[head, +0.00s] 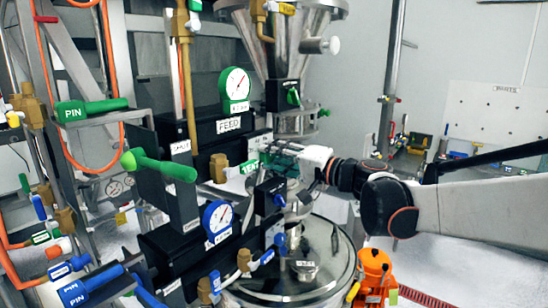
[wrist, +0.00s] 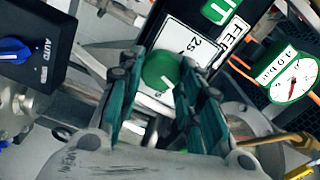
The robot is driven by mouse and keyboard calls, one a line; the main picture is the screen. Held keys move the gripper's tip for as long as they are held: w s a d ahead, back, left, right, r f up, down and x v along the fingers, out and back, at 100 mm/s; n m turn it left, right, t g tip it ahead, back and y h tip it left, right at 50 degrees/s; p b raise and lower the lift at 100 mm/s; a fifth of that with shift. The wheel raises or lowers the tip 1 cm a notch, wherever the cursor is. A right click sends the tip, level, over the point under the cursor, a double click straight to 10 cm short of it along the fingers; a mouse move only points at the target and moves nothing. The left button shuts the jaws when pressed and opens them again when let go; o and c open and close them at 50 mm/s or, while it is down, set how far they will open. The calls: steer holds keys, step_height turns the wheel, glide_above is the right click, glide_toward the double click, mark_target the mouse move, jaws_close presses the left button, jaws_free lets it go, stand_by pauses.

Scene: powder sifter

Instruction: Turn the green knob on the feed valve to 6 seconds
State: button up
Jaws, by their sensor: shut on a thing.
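The round green knob (wrist: 162,69) shows in the wrist view between my two green-padded fingers, on a white plate (wrist: 186,46) marked "2S". A pale mark shows on the knob's lower right, and its exact setting is hard to read. My gripper (head: 268,149) is shut on the knob, one finger on each side. In the head view my gripper reaches in from the right at mid-height, and it hides this knob. A "FEE…" label (wrist: 235,36) stands beside the plate in the wrist view.
A black box with a blue AUTO knob (wrist: 17,51) is left in the wrist view, and a green-rimmed gauge (wrist: 291,83) is right. In the head view, a steel hopper (head: 290,42) rises above my gripper and a round lid (head: 325,275) lies below.

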stand_by(0.4)
steer(key=o, duration=1.1)
steer(key=shift+c, duration=0.2)
steer(key=v, duration=1.2)
